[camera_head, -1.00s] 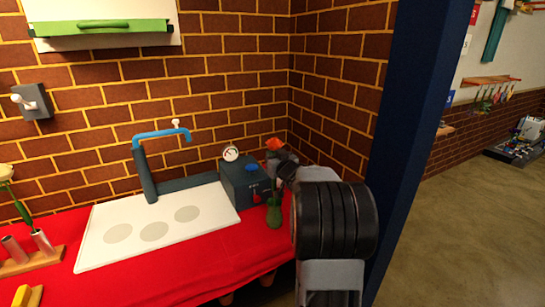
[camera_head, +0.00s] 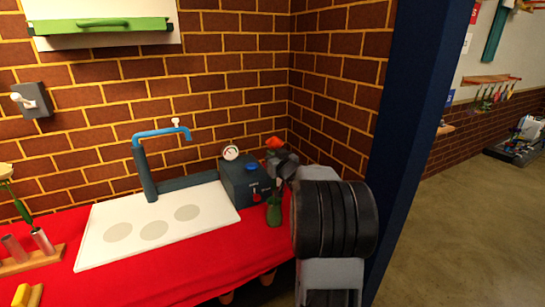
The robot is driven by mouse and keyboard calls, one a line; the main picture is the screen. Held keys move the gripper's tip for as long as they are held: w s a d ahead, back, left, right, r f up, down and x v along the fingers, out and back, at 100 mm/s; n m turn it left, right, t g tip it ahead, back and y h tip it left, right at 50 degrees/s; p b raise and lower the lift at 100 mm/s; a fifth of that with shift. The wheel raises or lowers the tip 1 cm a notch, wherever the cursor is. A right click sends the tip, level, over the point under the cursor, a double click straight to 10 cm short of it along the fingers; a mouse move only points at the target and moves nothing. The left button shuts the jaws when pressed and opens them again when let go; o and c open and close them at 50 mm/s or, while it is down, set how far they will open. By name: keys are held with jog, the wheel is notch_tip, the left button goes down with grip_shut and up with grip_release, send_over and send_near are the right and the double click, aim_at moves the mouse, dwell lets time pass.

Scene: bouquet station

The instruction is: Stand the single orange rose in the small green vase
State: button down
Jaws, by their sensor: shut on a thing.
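The orange rose (camera_head: 273,142) shows its bloom just above my gripper (camera_head: 276,162). My gripper is shut on the rose, and the bloom stands upright. The small green vase (camera_head: 274,213) stands on the red cloth, directly below the gripper in the picture. A thin piece of stem seems to show between the gripper and the vase mouth. I cannot tell whether the stem's lower end is inside the vase. My arm hides the area right of the vase.
A dark box (camera_head: 243,184) with a gauge and blue knob stands left of the vase. A white board (camera_head: 155,225) with grey circles lies further left. A wooden rack (camera_head: 32,261) with metal tubes stands at far left. A brick wall is behind.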

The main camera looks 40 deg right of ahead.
jog(key=shift+f, duration=0.3)
jog(key=c, duration=1.2)
grip_release()
